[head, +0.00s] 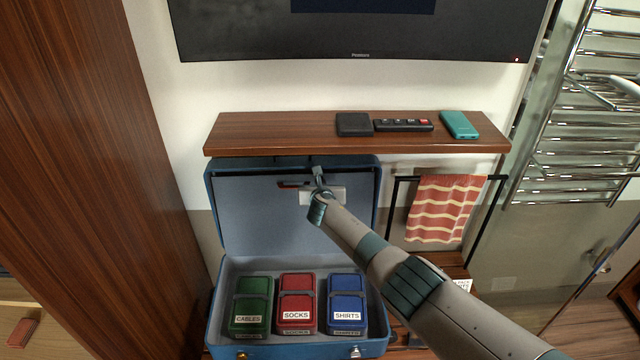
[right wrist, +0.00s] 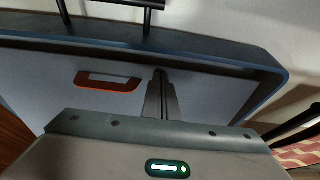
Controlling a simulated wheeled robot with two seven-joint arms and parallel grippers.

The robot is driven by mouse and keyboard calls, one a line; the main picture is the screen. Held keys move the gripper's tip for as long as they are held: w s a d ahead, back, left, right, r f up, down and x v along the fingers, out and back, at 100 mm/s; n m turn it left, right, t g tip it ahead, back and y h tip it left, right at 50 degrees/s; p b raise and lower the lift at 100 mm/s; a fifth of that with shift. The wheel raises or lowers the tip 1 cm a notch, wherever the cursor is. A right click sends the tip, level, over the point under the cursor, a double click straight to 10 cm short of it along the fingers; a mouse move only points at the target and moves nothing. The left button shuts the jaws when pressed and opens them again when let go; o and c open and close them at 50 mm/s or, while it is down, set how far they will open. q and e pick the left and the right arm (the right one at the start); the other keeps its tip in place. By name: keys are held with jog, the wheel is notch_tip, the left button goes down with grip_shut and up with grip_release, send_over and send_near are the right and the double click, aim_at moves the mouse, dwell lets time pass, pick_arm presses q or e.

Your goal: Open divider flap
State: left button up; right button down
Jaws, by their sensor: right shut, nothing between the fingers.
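A blue suitcase (head: 215,318) stands open with its lid upright at the back. A grey divider flap (head: 245,220) lies against the inside of the lid, and it also fills much of the right wrist view (right wrist: 45,85). Near its top edge is a red-rimmed pull slot (head: 287,184), clear in the right wrist view (right wrist: 108,82). My right gripper (head: 317,172) is at the top of the flap, just right of the slot. Its fingers (right wrist: 160,85) are shut and empty. I cannot tell whether they touch the flap. My left gripper is not in view.
Green (head: 251,300), red (head: 297,300) and blue (head: 346,300) labelled pouches lie in the suitcase base. A wooden shelf (head: 270,133) sits close above the lid. A rack with a striped towel (head: 443,205) stands to the right, a wooden panel (head: 85,150) to the left.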

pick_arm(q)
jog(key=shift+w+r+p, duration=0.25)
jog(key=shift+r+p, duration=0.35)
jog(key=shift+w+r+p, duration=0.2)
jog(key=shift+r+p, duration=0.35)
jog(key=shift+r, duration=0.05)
pick_arm(e)
jog(key=v, duration=1.7)
jog(key=shift+s, duration=0.15)
